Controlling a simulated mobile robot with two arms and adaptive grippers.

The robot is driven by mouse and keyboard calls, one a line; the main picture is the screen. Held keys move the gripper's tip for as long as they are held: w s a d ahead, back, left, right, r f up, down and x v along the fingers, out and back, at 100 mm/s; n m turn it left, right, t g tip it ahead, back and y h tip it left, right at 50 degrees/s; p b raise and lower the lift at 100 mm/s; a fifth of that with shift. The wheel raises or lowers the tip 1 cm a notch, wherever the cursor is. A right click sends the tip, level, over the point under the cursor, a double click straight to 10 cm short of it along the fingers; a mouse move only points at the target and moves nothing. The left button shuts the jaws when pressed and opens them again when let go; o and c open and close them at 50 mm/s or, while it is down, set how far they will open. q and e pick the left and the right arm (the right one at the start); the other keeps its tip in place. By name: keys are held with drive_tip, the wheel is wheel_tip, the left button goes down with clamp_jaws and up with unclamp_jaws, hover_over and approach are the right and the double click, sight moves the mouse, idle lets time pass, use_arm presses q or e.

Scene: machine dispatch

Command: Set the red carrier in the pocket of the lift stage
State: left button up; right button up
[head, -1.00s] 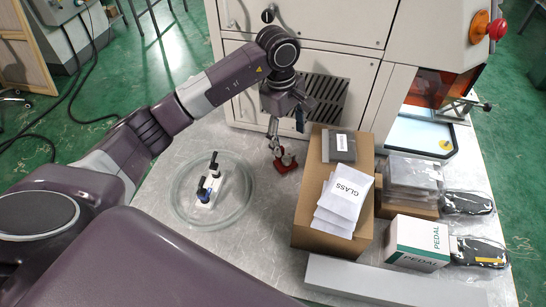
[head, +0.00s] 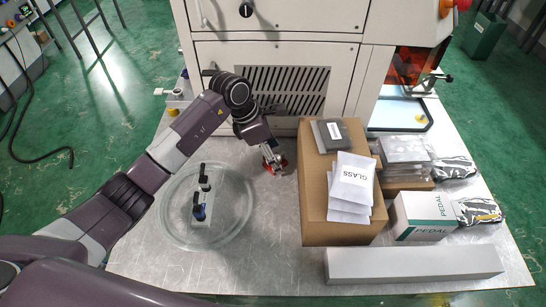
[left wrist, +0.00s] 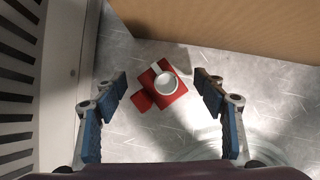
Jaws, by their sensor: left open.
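The red carrier (head: 282,169) lies on the metal table, left of the cardboard box and partly hidden by my left gripper in the head view. In the left wrist view the red carrier (left wrist: 143,101) shows as a red plate with a smaller red tab and a round pale piece on top. My left gripper (head: 270,154) points down above it, open and empty, with the carrier between and beyond its fingers in the wrist view. My right gripper is not in view. I cannot identify the lift stage for certain; a small white-and-yellow fixture (head: 174,104) stands at the table's back left.
The cardboard box (head: 316,205) with GLASS packets stands close right of the carrier. The white machine (head: 270,50) with a vent rises behind. A long pale bar (head: 415,264) lies at the front right.

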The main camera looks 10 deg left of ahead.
use_arm(q)
drive_tip(key=shift+w+d+f, duration=0.1)
drive_tip(key=shift+d+f, duration=0.1)
drive_tip(key=shift+f, duration=0.35)
drive_tip(key=c, duration=1.4)
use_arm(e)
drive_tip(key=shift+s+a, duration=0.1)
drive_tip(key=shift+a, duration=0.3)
use_arm(q)
drive_tip(key=shift+o, duration=0.2)
